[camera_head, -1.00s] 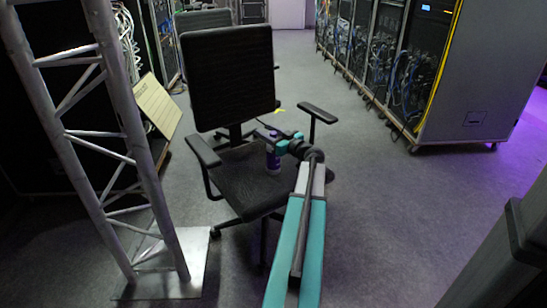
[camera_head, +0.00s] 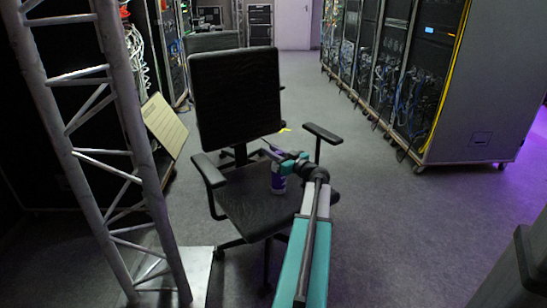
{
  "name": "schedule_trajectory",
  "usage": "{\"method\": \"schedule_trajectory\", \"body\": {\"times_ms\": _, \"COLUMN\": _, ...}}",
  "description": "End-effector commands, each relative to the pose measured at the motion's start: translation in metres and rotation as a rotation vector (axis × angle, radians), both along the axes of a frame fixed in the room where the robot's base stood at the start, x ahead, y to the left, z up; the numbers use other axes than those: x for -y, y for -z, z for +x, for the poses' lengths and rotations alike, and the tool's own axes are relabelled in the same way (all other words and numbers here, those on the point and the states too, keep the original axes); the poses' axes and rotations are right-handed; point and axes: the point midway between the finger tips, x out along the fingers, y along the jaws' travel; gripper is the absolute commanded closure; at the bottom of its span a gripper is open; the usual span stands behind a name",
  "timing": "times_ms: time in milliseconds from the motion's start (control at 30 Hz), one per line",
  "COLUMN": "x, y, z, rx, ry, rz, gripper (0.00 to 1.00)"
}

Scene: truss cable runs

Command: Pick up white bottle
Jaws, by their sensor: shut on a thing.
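The white bottle (camera_head: 278,181) shows as a small upright white-and-purple shape at the black office chair's seat (camera_head: 250,205). My gripper (camera_head: 277,160) is shut on its upper part, reaching in from the right. The jaws and the bottle's top are small and partly hidden by my gripper's body. I cannot tell whether the bottle's base touches the seat or is just above it.
The chair's backrest (camera_head: 236,98) and armrests (camera_head: 323,133) surround the bottle closely. A metal truss (camera_head: 150,200) stands at the left. Server racks (camera_head: 375,70) line the right. The floor between chair and racks is clear.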

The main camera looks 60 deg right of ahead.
Motion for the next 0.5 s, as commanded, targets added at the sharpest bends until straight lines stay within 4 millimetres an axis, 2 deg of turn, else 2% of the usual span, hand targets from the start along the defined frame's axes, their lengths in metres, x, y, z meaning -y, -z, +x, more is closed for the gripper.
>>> {"method": "schedule_trajectory", "body": {"times_ms": 167, "x": 0.000, "y": -0.017, "z": 0.000, "rx": 0.002, "ry": 0.000, "rz": -0.001, "gripper": 1.00}}
{"method": "schedule_trajectory", "body": {"times_ms": 433, "x": 0.000, "y": -0.034, "z": 0.000, "rx": 0.002, "ry": 0.000, "rz": -0.001, "gripper": 1.00}}
{"method": "schedule_trajectory", "body": {"times_ms": 500, "x": 0.000, "y": -0.033, "z": -0.005, "rx": 0.002, "ry": 0.002, "rz": -0.001, "gripper": 1.00}}
